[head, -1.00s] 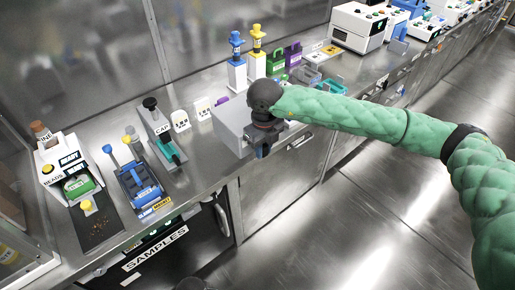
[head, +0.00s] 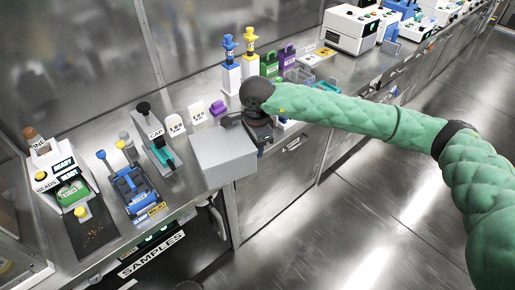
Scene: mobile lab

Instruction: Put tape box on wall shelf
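A plain grey box (head: 222,160) sits at the front edge of the steel counter. No label shows on it, so I cannot tell for sure that it is the tape box. My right gripper (head: 250,130) is at the box's back right corner, with one dark finger reaching left along the box's far top edge. The wrist hides much of the gripper, so I cannot tell whether it is shut on the box. My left gripper is not in view. I cannot make out a wall shelf.
Left of the box stand a CAP press (head: 158,140), a blue device (head: 130,186) and a white reader (head: 62,190). Behind are a purple piece (head: 218,107) and white dispensers with blue (head: 230,70) and yellow (head: 250,62) tops. The floor (head: 350,230) in front is clear.

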